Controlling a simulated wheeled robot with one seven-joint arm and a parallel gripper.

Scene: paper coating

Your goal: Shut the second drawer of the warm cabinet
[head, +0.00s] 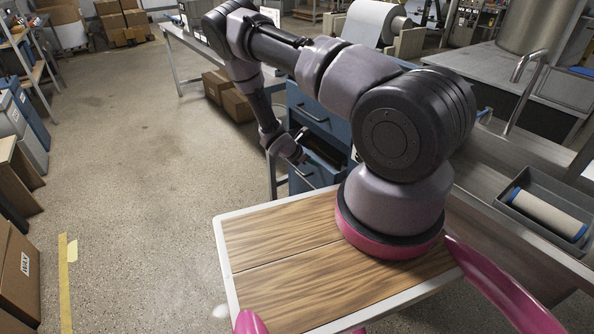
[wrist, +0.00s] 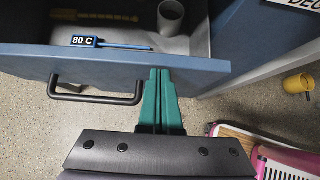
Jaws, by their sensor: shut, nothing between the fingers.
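The blue warm cabinet (head: 318,112) stands under the bench in the head view. Its second drawer (head: 322,165) is pulled out, below a drawer that looks shut. In the wrist view the drawer's blue front (wrist: 60,66) spans the picture, with a black bar handle (wrist: 98,99) at left. The open inside shows behind it, holding a grey cup (wrist: 171,16) and an "80 C" label. My gripper (wrist: 159,72) has its green fingers together and empty, right of the handle. Its tips overlap the drawer front; I cannot tell whether they touch. In the head view my gripper (head: 301,157) is small beside the drawer.
Cardboard boxes (head: 228,96) stand on the floor left of the cabinet. A paper roll (head: 373,22) sits on the bench above. A yellow cup-like thing (wrist: 298,83) lies on the floor at right in the wrist view. The floor at left is mostly open.

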